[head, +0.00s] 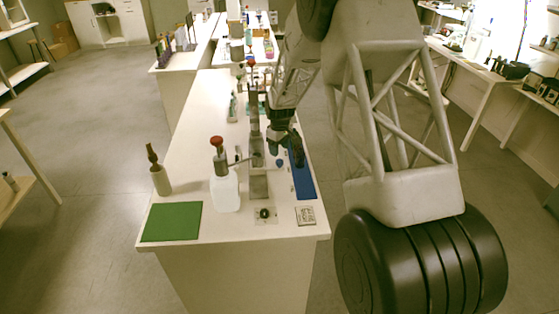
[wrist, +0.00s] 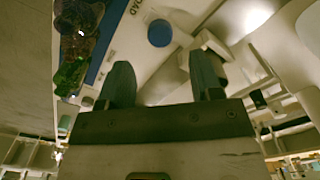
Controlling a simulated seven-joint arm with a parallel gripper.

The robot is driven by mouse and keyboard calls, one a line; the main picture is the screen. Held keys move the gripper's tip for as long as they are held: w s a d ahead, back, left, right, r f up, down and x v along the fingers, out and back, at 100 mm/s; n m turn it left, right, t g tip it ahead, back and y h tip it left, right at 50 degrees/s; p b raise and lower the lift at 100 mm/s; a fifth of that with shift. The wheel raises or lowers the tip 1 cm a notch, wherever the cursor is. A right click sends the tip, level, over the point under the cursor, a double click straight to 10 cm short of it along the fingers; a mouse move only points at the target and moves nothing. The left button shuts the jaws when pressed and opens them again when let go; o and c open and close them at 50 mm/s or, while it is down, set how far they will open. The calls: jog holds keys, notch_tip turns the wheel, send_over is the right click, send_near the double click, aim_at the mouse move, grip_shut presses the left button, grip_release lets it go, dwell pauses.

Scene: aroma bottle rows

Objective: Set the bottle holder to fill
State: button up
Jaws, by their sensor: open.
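A dispenser station with an upright metal post (head: 256,130) stands near the middle of the white table. Low on it is a grey part (head: 258,162), probably the bottle holder; its setting is too small to read. A blue round mark (wrist: 160,32) with partly visible lettering shows in the wrist view, and a small blue dot (head: 280,163) shows beside the post in the head view. My gripper (head: 287,142) is just right of the post, above the table. In the wrist view my gripper (wrist: 162,75) is open, with nothing between its fingers. A pale block (wrist: 207,50) lies beyond the right fingertip.
A blue strip (head: 303,182) with dark bottles (head: 297,152) lies right of the station; amber and green bottles (wrist: 75,45) show close by. A red-topped white bottle (head: 225,188), a brown-topped bottle (head: 159,175), a green mat (head: 172,222) and a black knob (head: 265,213) are in front.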

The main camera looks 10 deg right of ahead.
aim_at(280, 161)
jog(key=shift+f, duration=3.1)
grip_shut()
